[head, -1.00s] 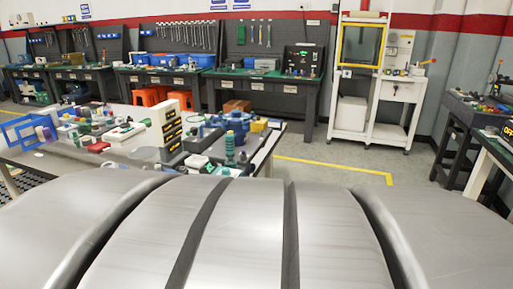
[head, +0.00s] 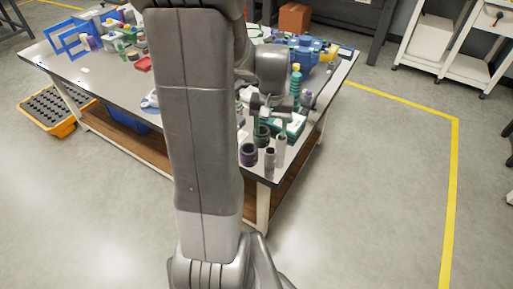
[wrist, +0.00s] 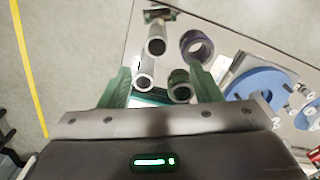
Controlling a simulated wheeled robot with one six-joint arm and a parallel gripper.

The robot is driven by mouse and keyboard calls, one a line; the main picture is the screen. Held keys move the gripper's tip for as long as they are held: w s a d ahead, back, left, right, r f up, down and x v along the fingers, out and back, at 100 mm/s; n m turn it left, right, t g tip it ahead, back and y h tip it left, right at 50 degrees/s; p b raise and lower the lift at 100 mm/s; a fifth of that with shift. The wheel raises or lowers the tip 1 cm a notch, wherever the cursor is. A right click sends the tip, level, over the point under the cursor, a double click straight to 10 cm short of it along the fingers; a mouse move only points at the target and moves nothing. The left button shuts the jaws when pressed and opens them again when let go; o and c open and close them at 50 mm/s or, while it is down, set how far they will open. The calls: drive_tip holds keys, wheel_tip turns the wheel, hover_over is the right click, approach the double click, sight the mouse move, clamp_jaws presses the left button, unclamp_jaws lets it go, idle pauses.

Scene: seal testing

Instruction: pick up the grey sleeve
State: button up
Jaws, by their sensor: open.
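Two grey, tube-like sleeves stand close together near the table corner. In the head view the lighter one (head: 280,150) is at right and a darker-topped one (head: 269,161) just left of it. In the wrist view they show as one nearer my jaws (wrist: 145,72) and one farther up (wrist: 157,38). My gripper (wrist: 161,82) has its green fingers apart, with the nearer sleeve and a dark green ring-shaped part (wrist: 180,86) seen between them. I see no clear contact; height above them is hard to tell. In the head view my arm partly hides the table.
A purple ring (wrist: 196,47) stands beside the sleeves. A blue round part (wrist: 257,88) lies right in the wrist view. The table (head: 110,75) holds several other parts. An orange tray (head: 55,110) is on the floor at left. Floor at right is free.

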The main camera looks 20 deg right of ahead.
sight(270, 158)
drive_tip(key=f, duration=1.2)
drive_tip(key=shift+s+d+f, duration=0.1)
drive_tip(key=shift+d+f, duration=0.05)
drive_tip(key=shift+d, duration=0.1)
drive_tip(key=shift+c, duration=0.5)
drive_tip(key=c, duration=1.1)
drive_tip(key=shift+c, duration=0.2)
